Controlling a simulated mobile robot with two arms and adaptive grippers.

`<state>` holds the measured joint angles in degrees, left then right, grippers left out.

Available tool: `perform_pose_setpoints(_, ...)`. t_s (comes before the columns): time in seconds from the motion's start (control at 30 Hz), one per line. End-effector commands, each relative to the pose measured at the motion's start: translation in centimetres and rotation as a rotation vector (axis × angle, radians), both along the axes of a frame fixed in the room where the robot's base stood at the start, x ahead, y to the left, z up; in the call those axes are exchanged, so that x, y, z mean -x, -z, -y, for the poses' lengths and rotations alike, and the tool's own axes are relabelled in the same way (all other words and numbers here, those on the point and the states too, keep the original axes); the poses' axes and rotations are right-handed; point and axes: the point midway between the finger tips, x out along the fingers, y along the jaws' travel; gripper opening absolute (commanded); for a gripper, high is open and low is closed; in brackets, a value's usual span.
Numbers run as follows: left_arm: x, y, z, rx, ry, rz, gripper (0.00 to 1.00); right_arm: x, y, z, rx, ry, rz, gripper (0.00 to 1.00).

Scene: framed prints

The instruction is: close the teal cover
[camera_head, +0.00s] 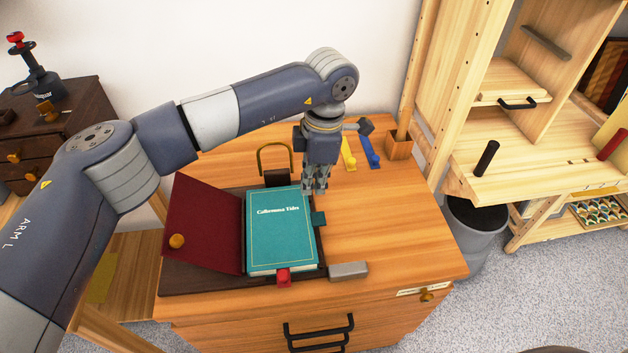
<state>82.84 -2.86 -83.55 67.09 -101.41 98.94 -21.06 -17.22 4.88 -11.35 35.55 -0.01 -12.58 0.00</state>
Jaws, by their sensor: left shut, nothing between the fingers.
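The teal cover (281,238), with white lettering near its top, lies face up and looks flat on a dark board (190,281) on the wooden cabinet top. A maroon panel (205,222) with a gold knob lies to its left, slightly tilted. A small teal tab (318,218) shows at the cover's right edge. My right gripper is not in view.
A grey block (348,270) lies right of the board. A gold loop on a dark block (277,177) stands behind the book. Yellow (349,155) and blue (369,153) tools and a wooden cup (399,147) are at the back right. The right cabinet top is clear.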

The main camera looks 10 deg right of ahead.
Motion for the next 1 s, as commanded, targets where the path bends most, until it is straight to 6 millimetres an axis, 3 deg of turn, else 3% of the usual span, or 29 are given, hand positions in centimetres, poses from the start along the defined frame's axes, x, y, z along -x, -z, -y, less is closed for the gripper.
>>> perform_pose_setpoints(0.23, 0.0, -1.2, -0.1, 0.001, -0.001, 0.002, 0.00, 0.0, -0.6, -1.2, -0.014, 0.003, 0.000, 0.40)
perform_pose_setpoints(0.4, 0.0, -4.8, -0.5, 0.000, -0.003, 0.003, 0.00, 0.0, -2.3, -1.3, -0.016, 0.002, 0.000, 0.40)
perform_pose_setpoints(0.47, 0.2, -4.1, 0.8, 0.001, 0.000, 0.001, 0.00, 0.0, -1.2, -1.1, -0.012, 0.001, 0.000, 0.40)
perform_pose_setpoints(0.7, 0.2, -5.2, 4.9, 0.000, -0.001, 0.002, 0.00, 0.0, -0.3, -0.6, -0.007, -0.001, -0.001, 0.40)
perform_pose_setpoints(1.0, 0.1, -6.1, 8.1, 0.000, -0.003, 0.000, 0.00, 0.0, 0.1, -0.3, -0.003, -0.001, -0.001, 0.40)
